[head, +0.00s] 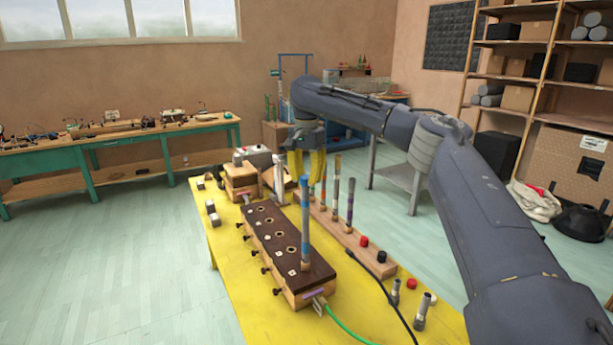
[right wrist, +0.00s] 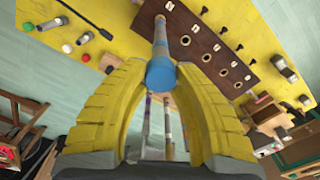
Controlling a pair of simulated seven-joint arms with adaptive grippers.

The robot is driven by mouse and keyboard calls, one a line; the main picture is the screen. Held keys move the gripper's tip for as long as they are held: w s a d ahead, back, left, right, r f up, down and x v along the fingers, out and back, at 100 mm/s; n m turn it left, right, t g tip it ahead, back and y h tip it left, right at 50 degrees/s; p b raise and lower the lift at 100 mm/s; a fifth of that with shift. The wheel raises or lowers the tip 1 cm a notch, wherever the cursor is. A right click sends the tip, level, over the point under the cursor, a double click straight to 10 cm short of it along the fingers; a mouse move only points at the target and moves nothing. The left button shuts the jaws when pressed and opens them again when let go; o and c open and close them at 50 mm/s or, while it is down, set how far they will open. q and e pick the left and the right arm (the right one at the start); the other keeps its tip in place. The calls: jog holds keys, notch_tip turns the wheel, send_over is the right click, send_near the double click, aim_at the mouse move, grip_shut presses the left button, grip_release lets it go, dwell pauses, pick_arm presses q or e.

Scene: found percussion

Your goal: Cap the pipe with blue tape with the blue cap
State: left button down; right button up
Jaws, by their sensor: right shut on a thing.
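The pipe with blue tape (head: 305,222) stands upright in the dark-topped wooden block (head: 262,225) on the yellow table. My right gripper (head: 304,174) is at the pipe's top end, its yellow fingers pointing down. In the right wrist view the fingertips (right wrist: 161,70) are closed on the round blue cap (right wrist: 161,74). The cap lies in line with the pipe (right wrist: 160,40), which runs from behind it to the block. I cannot tell whether the cap is seated on the pipe or just above it. My left gripper is not in view.
A wooden rack (head: 345,232) beside the block holds other upright pipes close to my gripper. A red cap (head: 363,241) and a black cap (head: 381,257) sit on it. Metal fittings (head: 422,310), a black cable and a green cable lie near the table's front.

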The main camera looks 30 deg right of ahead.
aim_at(307, 176)
jog(key=shift+f, duration=0.4)
jog(key=o, duration=0.9)
notch_tip(307, 176, up, 12)
dwell(0.4)
